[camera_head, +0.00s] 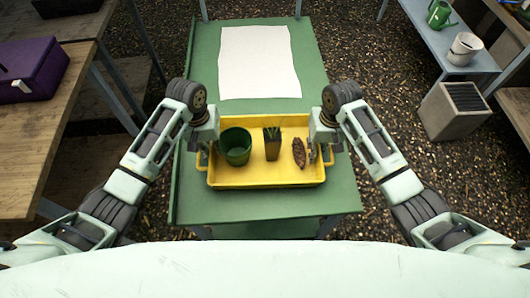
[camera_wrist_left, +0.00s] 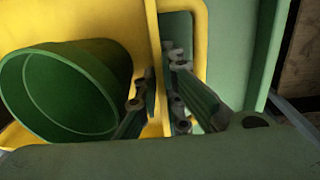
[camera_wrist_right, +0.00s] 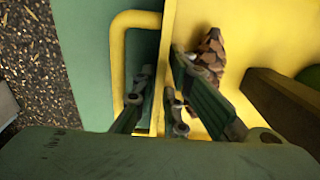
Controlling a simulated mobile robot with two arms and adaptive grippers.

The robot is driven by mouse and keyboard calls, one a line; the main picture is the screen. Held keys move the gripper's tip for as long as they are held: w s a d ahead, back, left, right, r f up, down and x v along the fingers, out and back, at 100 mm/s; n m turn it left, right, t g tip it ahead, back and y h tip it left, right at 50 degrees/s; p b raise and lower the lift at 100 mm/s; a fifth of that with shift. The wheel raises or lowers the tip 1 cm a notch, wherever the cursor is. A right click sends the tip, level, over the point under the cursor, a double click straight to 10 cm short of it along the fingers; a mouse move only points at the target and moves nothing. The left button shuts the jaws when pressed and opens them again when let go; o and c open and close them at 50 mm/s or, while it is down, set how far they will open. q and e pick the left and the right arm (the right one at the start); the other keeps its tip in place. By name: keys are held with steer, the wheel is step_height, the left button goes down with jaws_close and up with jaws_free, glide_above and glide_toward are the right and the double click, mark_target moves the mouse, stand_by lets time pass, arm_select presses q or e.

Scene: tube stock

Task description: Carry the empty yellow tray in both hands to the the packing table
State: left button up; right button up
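The yellow tray (camera_head: 265,185) is on or just above the green table (camera_head: 205,205); I cannot tell if it touches. It is not empty: it holds a green pot (camera_head: 236,147), a dark square pot with a plant (camera_head: 272,146) and a brown pine cone (camera_head: 299,152). My left gripper (camera_wrist_left: 162,72) is at the tray's left side, its fingers closed on either side of the wall, one inside the handle loop. My right gripper (camera_wrist_right: 162,75) grips the right wall (camera_wrist_right: 167,35) the same way, near the pine cone (camera_wrist_right: 208,55). Finger contact is partly hidden.
A white sheet (camera_head: 258,62) lies on the green table beyond the tray. A wooden bench (camera_head: 35,135) with a purple box (camera_head: 32,68) stands left. A blue-grey bench (camera_head: 455,58) holds a watering can (camera_head: 439,14) and pale pots (camera_head: 465,48).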

arm_select(q)
jaws_close()
arm_select(e)
jaws_close()
arm_select(q)
steer(key=shift+r, duration=0.2)
arm_select(e)
steer(key=shift+r, duration=0.2)
